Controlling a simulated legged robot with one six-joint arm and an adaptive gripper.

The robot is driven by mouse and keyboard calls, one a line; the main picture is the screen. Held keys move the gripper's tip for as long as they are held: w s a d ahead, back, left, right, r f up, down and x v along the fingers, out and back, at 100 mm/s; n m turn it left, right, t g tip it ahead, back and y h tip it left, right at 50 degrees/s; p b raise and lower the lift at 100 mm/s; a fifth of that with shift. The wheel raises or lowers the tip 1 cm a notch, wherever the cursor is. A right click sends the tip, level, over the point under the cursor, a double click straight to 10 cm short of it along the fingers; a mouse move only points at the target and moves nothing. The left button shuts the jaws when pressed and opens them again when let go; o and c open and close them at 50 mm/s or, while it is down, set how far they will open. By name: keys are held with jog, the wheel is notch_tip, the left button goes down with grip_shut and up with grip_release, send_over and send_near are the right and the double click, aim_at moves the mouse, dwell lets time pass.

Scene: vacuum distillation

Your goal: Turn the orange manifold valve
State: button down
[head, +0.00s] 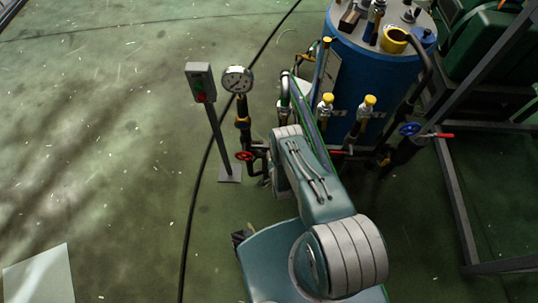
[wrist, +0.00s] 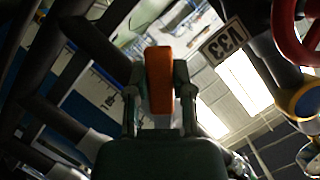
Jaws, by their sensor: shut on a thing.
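The orange valve handle (wrist: 160,80) stands in the middle of the wrist view, upright in the picture. My gripper (wrist: 159,95) has one finger on each side of it and is shut on it. The handle's far end sticks out a little past the fingertips. The valve's body behind the handle is hidden from me. In the head view my arm covers the gripper and the orange handle, so neither can be seen there.
A blue tank (head: 350,80) stands beyond my arm. A gauge (head: 238,79) and a button post (head: 201,82) are to the left. A red handwheel (head: 244,156) and a blue handwheel (head: 409,129) flank the arm. A V33 tag (wrist: 223,42) hangs near the handle. Floor at left is mostly clear.

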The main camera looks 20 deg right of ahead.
jog(key=shift+s+d+f+n+g+h, duration=0.15)
jog(key=shift+d+f+n+g+h, duration=0.15)
jog(key=shift+d+n+h, duration=0.4)
jog(key=shift+s+d+f+n+g+h, duration=0.25)
jog(key=shift+d+n, duration=0.2)
jog(key=shift+n, duration=0.5)
jog(key=shift+s+d+f+n+g+h, duration=0.1)
jog(key=shift+d+f+n+g+h, duration=0.25)
jog(key=shift+d+n, duration=0.4)
jog(key=shift+a, duration=0.1)
jog(key=shift+c, duration=2.4)
grip_release()
jog(key=v, duration=1.2)
jog(key=shift+a+f, duration=0.1)
jog(key=shift+f, duration=0.05)
